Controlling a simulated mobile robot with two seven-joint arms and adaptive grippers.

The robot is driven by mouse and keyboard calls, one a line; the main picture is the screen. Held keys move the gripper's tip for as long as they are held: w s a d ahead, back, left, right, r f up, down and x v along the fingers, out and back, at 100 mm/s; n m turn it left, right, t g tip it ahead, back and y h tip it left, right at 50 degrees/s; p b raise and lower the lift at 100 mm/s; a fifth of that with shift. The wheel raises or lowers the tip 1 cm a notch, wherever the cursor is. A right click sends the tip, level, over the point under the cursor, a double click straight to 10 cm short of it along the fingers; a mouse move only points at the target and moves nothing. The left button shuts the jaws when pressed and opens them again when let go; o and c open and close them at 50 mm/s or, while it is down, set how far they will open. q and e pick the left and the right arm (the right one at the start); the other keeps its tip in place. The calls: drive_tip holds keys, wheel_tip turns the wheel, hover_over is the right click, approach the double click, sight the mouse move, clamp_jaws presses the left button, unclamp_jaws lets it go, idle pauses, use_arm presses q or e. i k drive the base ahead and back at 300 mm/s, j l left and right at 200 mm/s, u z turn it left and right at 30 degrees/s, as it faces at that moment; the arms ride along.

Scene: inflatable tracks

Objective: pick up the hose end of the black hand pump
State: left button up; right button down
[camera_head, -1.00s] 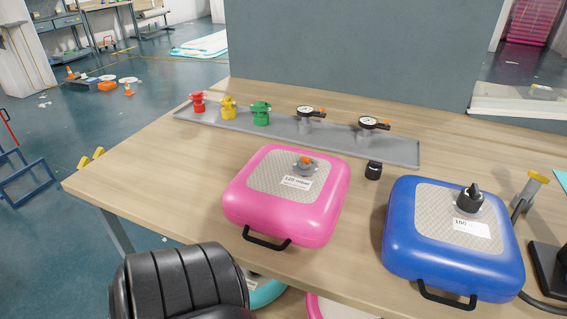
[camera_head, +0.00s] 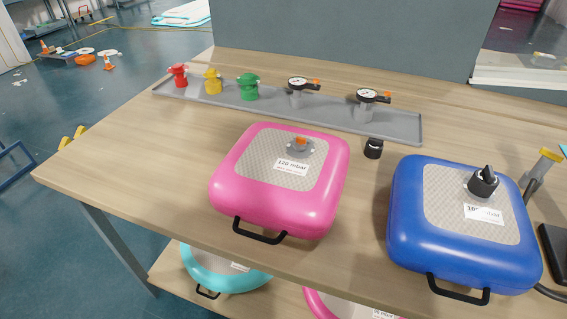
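At the right edge of the head view is part of what looks like the black hand pump (camera_head: 555,250), cut off by the frame. A black hose (camera_head: 549,292) shows at the lower right, running from beside the blue cushion out of the picture. The hose end cannot be made out for sure. A yellow-topped grey tool or fitting (camera_head: 541,170) stands behind the pump at the right. Neither of my grippers is in view.
A pink cushion (camera_head: 235,195) and a blue cushion (camera_head: 405,225) lie on the wooden table (camera_head: 110,165). A grey tray (camera_head: 335,125) behind holds red, yellow and green fittings and two gauges. A black cap (camera_head: 373,149) stands between. Turquoise (camera_head: 215,278) and pink cushions lie on the lower shelf.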

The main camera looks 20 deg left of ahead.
sight(533, 180)
drive_tip(key=i+u, duration=0.1)
drive_tip(key=i, duration=0.2)
drive_tip(key=z, duration=1.3)
drive_tip(key=l, duration=0.45)
drive_tip(key=i+l+z, duration=0.1)
drive_tip(key=l, duration=0.3)
drive_tip(key=i+l+z, duration=0.1)
drive_tip(key=l, duration=0.35)
drive_tip(key=i+l, duration=0.1)
drive_tip(key=l, duration=0.3)
drive_tip(key=l+z, duration=0.1)
drive_tip(key=l, duration=0.35)
drive_tip(key=i, duration=0.05)
